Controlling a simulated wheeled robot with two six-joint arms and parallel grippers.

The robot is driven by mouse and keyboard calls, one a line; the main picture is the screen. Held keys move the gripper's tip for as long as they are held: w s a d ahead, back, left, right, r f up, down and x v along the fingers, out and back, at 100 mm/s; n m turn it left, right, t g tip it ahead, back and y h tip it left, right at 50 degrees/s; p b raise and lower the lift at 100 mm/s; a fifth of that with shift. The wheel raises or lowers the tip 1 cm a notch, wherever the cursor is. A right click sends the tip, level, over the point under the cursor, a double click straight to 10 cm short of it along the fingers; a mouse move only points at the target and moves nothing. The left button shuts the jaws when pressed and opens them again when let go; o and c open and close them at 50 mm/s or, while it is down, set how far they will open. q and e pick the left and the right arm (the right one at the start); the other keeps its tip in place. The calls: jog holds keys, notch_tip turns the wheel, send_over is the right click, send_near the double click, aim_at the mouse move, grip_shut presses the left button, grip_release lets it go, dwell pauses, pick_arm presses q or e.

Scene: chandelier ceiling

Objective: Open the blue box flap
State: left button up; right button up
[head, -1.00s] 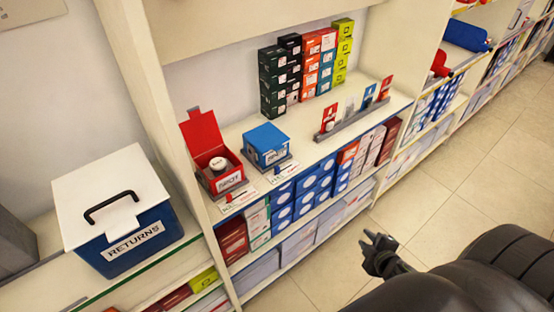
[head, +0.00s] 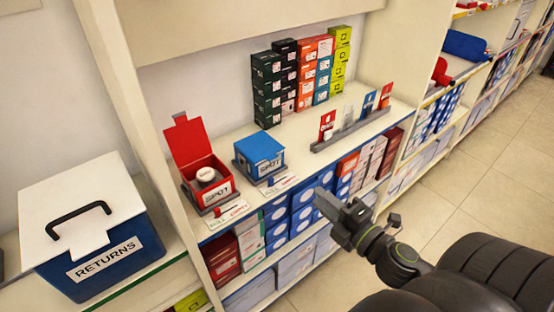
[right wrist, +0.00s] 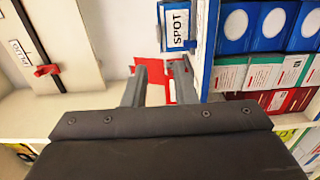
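The blue SPOT box (head: 259,155) stands on the shelf with its lid flap shut. It also shows in the right wrist view (right wrist: 177,27) at the top, with its label turned sideways. My right gripper (head: 328,207) is in front of the shelf edge, to the right of and lower than the blue box, apart from it. In the right wrist view its two fingers (right wrist: 160,78) are spread with a gap and hold nothing. My left gripper is not in view.
A red SPOT box (head: 207,181) with its flap up and a white round item inside stands left of the blue box. A grey rack (head: 349,132) with small cards stands to the right. Stacked cartons (head: 300,75) are behind. A RETURNS box (head: 95,230) is at left.

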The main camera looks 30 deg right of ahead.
jog(key=w+p, duration=0.1)
jog(key=w, duration=0.1)
jog(key=b, duration=0.1)
send_near(262, 148)
jog(key=shift+w, duration=1)
jog(key=shift+w+a, duration=0.1)
jog(key=shift+w, duration=0.5)
jog(key=shift+c, duration=0.4)
grip_shut()
